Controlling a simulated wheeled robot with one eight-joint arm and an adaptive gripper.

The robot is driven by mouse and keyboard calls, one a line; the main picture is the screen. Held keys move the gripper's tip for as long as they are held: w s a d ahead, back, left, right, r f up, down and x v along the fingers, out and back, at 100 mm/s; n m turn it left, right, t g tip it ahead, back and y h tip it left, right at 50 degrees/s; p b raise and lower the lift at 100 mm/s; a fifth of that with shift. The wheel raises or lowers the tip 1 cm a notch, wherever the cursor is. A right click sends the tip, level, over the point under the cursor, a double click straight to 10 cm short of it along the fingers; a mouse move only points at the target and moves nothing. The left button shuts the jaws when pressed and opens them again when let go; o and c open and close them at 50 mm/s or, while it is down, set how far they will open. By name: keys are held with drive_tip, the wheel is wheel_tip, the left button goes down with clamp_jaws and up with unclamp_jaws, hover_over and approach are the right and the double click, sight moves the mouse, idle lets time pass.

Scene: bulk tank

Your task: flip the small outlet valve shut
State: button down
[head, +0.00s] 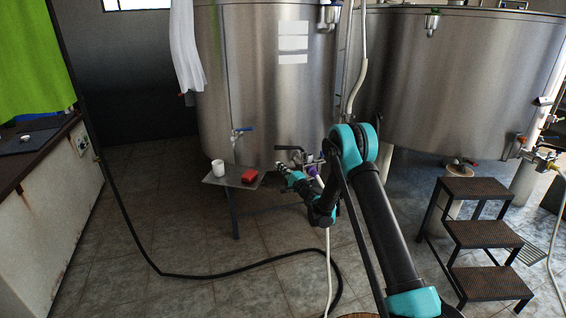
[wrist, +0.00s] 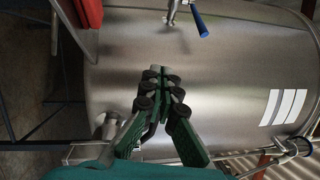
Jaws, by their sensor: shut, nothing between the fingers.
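The small outlet valve (head: 235,138) sits low on the front of the left steel tank (head: 265,90). Its blue lever (head: 244,130) lies about level and points right in the head view. In the wrist view the valve body (wrist: 172,12) and blue lever (wrist: 200,22) show at the top edge, partly cut off. My gripper (head: 281,168) is right of and below the valve in the head view, apart from it. In the wrist view my gripper (wrist: 158,72) is shut and empty, its fingertips together in front of bare tank wall.
A small shelf (head: 212,180) below the valve carries a white cup (head: 218,168) and a red object (head: 249,176). A larger valve with a dark lever (head: 290,150) is close to my gripper. Steps (head: 472,235) stand right; a hose (head: 215,276) crosses the floor.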

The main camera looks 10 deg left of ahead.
drive_tip(key=shift+s+a+f, duration=0.1)
drive_tip(key=shift+s+a, duration=0.05)
drive_tip(key=shift+s, duration=0.5)
drive_tip(key=shift+s+a+f, duration=0.1)
drive_tip(key=shift+s, duration=0.55)
drive_tip(key=shift+r, duration=0.1)
